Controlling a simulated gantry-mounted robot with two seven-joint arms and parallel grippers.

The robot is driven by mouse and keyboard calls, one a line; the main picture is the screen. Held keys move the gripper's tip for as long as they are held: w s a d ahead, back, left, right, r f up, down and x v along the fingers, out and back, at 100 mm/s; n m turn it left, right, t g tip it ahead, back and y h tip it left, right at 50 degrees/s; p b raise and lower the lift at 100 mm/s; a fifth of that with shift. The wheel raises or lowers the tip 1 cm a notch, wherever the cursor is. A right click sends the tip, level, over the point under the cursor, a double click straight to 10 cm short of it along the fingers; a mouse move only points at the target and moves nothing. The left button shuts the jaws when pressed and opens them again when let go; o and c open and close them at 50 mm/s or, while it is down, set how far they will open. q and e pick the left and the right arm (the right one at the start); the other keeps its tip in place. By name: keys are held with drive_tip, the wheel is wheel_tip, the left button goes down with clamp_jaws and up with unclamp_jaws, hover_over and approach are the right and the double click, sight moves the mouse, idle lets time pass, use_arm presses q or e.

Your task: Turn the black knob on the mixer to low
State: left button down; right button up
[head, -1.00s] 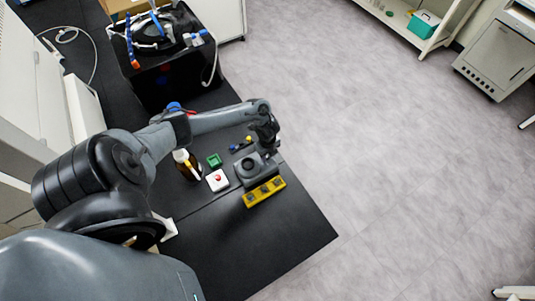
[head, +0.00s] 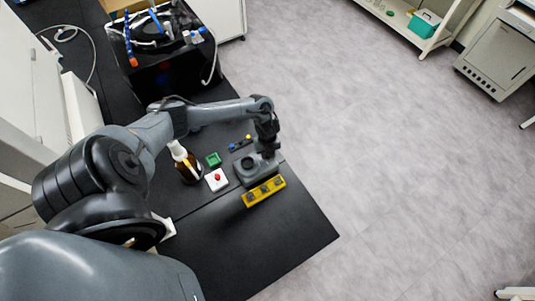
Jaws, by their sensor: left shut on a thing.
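The mixer (head: 244,176) is a small dark grey unit with a round top, near the right edge of the black bench. Its black knob cannot be made out; my left gripper covers that side. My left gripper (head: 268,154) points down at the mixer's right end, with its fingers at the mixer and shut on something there. The thing between the fingers is too small and hidden to see. My right gripper is not in view.
A yellow rack (head: 264,191) lies just in front of the mixer. A white box with a red button (head: 216,179), a green block (head: 213,159) and a brown spray bottle (head: 187,165) stand to its left. The black bench (head: 255,240) is clear at the front.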

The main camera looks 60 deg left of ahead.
use_arm(q)
drive_tip(key=m+b, duration=0.3)
drive_tip(key=m, duration=0.2)
drive_tip(key=shift+f, duration=0.1)
drive_tip(key=shift+m+b, duration=0.75)
drive_tip(key=shift+m, duration=0.55)
drive_tip(key=c, duration=0.9)
unclamp_jaws()
drive_tip(key=shift+r, duration=0.2)
drive_tip(key=shift+r, duration=5.3)
